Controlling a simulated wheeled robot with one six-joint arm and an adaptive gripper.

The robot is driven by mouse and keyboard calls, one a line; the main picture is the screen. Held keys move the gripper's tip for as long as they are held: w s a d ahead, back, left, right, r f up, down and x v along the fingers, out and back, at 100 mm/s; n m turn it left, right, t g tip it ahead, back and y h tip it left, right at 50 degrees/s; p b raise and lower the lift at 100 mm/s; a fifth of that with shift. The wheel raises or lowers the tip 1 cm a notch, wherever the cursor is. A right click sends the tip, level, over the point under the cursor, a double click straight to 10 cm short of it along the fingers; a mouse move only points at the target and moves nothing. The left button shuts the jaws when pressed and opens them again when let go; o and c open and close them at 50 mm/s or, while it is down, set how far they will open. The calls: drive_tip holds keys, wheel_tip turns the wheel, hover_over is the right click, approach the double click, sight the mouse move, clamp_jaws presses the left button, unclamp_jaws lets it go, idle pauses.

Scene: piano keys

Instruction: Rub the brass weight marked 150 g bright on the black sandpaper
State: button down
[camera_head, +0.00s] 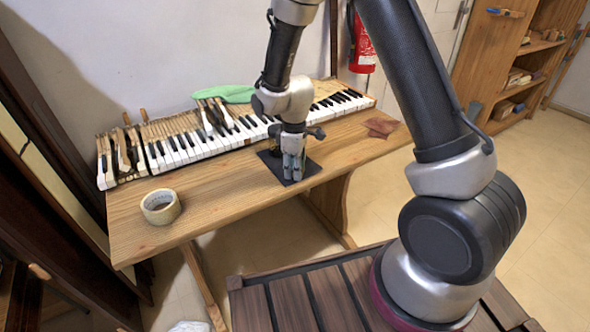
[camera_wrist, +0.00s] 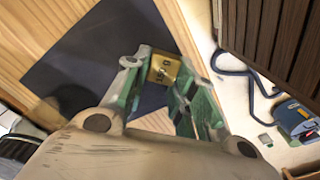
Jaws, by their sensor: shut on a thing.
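The brass weight (camera_wrist: 165,68) shows in the wrist view between my gripper's fingertips, with dark marking on its face that I cannot read in full. My gripper (camera_wrist: 158,76) is shut on it. The black sandpaper (camera_wrist: 95,60) lies flat on the wooden table, and the weight is at its edge in this view. I cannot tell whether the weight touches the sheet. In the head view my gripper (camera_head: 292,172) points down over the sandpaper (camera_head: 309,168) and hides the weight.
A piano keyboard (camera_head: 205,143) runs along the back of the table (camera_head: 225,195), with several keys raised or loose at its left. A green cloth (camera_head: 226,93) lies behind the keys, and reddish-brown sheets (camera_head: 381,127) lie at the right.

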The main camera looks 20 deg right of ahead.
drive_tip(key=shift+r, duration=3.95)
